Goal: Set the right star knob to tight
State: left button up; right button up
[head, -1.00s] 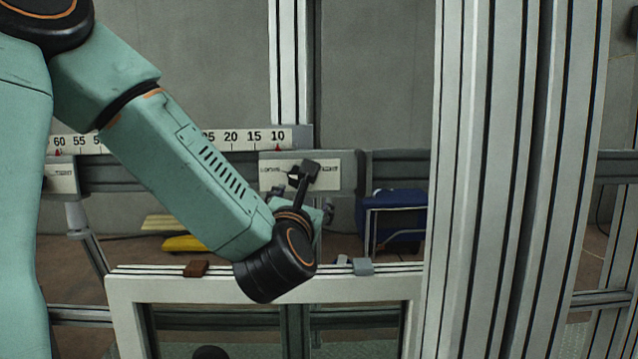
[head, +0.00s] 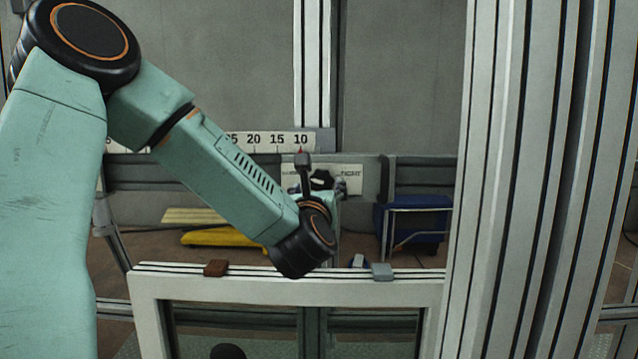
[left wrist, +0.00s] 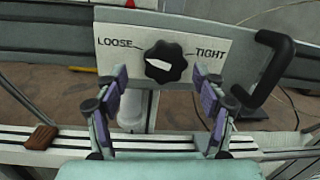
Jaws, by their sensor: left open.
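The right star knob (left wrist: 166,62) is black with a white pointer, on a light plate (left wrist: 125,30) marked LOOSE at left and TIGHT at right. The pointer lies slanted across the knob; I cannot tell surely which label its tip faces. My left gripper (left wrist: 160,88) is open, its two purple-padded fingers either side of the knob's lower part in the left wrist view, with no clear contact. In the head view the knob (head: 321,180) is partly hidden by my wrist, and the gripper fingers are mostly hidden. My right gripper is out of view.
A black bent bar (left wrist: 268,75) stands right of the plate. A white frame (head: 150,285) with a brown block (head: 215,268) and a grey block (head: 382,271) lies below. Tall aluminium posts (head: 520,180) rise at right. A scale (head: 265,139) runs above the rail.

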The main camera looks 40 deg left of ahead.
pick_arm(q)
jog(key=shift+w+a, duration=0.35)
jog(key=shift+w, duration=0.05)
jog(key=shift+w+r, duration=0.1)
jog(key=shift+w, duration=0.05)
jog(key=shift+d+r, duration=0.15)
jog(key=shift+d, duration=0.25)
jog(key=shift+w+a+f, duration=0.1)
jog(key=shift+a+f, duration=0.1)
jog(key=shift+a, duration=0.25)
jog(key=c, duration=0.3)
jog(key=shift+d, duration=0.25)
jog(key=c, duration=0.5)
jog(key=shift+a, duration=0.1)
jog(key=c, duration=0.3)
jog(key=shift+r, duration=0.1)
jog(key=shift+c, duration=0.2)
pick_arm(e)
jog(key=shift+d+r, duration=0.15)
